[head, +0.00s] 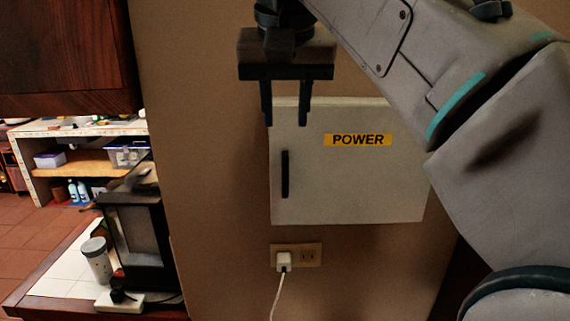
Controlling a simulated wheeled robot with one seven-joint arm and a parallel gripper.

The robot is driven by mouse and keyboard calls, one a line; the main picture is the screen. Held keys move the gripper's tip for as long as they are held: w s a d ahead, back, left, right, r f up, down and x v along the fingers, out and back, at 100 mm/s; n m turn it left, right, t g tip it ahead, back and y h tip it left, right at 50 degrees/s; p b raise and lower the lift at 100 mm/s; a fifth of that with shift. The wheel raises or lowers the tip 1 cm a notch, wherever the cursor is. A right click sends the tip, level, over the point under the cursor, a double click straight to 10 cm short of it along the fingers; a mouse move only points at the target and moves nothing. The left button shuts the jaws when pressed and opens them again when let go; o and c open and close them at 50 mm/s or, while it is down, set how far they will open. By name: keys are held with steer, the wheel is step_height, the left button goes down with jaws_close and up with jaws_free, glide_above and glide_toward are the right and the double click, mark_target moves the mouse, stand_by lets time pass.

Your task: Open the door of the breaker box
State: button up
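The breaker box (350,185) is a pale grey-white box on the tan wall, with a yellow "POWER" label (358,140) on its front. Its door looks shut. A black vertical handle (285,174) sits near the door's left edge. My gripper (285,118) points down in front of the box's upper left part, above the handle in the picture. Its two black fingers are apart with nothing between them. How far the fingers are from the door is hard to tell. My arm covers the box's upper right corner.
Below the box is a wall outlet (309,255) with a white plug (284,262) and a hanging cord. At left, a counter (60,275) holds a black appliance (140,235) and a canister (97,260). A dark cabinet (65,50) hangs at upper left. Shelves (90,160) stand behind.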

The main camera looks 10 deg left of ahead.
mark_target(285, 168)
steer(key=b+x, duration=0.1)
steer(key=x, duration=1.2)
steer(key=shift+w+f, duration=0.2)
steer(key=shift+f, duration=0.1)
jaws_close()
